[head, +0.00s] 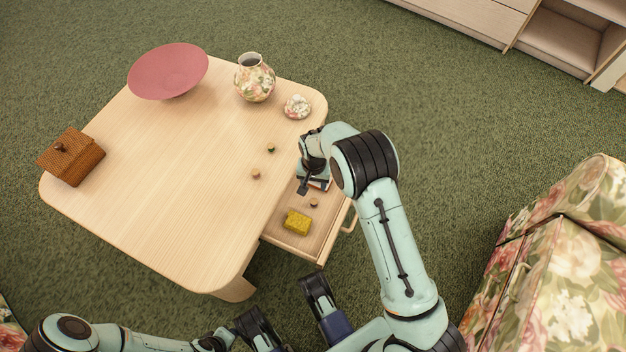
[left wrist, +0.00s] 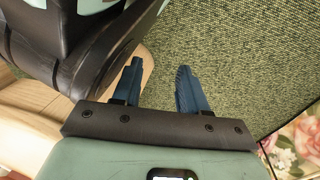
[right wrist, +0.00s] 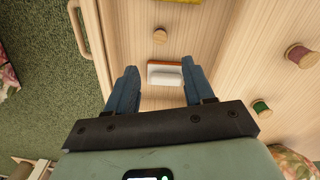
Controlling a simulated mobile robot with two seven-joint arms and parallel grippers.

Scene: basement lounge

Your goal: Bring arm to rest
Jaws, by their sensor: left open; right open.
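My right gripper (head: 312,182) is open over the pulled-out drawer of the table. In the right wrist view its blue fingers (right wrist: 160,82) stand apart, with a small white block with an orange edge (right wrist: 166,74) in the drawer beyond and between them. I cannot tell how high the fingers are above it. My left gripper (head: 285,308) is open at the bottom of the head view, in front of the drawer. In the left wrist view its fingers (left wrist: 158,80) are apart with only green carpet between them.
The table (head: 150,195) bears a pink bowl (head: 168,72), floral vase (head: 255,80), small floral piece (head: 297,106), wicker box (head: 72,158) and two spools (head: 256,174). The drawer (head: 285,239) holds a yellow sponge (head: 297,222). A floral armchair (head: 560,270) stands right; carpet is free between.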

